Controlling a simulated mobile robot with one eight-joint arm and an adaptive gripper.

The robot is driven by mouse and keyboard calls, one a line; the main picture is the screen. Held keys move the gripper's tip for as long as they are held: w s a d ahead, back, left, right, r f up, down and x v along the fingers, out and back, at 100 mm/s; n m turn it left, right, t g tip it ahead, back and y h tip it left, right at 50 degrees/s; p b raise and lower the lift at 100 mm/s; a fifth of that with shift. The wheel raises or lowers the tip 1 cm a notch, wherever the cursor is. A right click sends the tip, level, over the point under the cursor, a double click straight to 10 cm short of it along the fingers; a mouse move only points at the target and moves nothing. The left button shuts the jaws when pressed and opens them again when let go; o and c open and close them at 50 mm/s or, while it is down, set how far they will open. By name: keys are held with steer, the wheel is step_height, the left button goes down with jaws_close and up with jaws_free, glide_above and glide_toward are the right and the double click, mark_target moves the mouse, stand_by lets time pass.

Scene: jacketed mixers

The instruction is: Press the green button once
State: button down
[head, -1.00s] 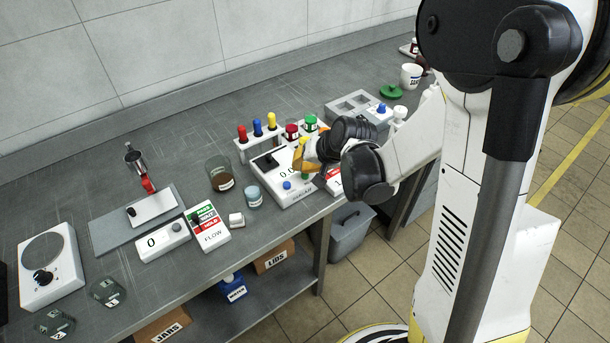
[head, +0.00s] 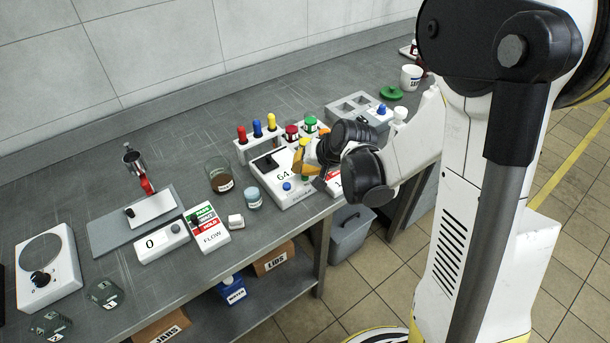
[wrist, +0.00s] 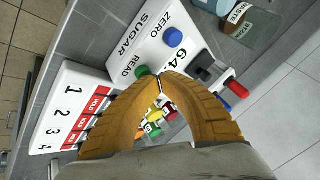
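The green button (wrist: 143,71), marked READ, is on a white device labelled SUGAR (wrist: 136,42). A blue button (wrist: 173,37), marked ZERO, is on the same device. The display between the buttons and the black part reads 64, with its end partly hidden in the wrist view. My gripper (wrist: 160,77) has its orange fingertips together, just beside the green button in the wrist view. In the head view my gripper (head: 303,170) is low over the right part of the white device (head: 268,177). I cannot tell whether the tips touch the button.
A white panel with numbers 1 to 4 (wrist: 75,108) lies beside the device. A rack with red, blue and yellow-topped items (head: 245,152) stands behind it.

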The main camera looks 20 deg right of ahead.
stand_by(0.4)
steer(key=shift+r+p, duration=0.55)
steer(key=shift+r, duration=0.25)
steer(key=shift+r, duration=0.1)
step_height(320, 180, up, 5)
steer(key=p, duration=0.4)
stand_by(0.5)
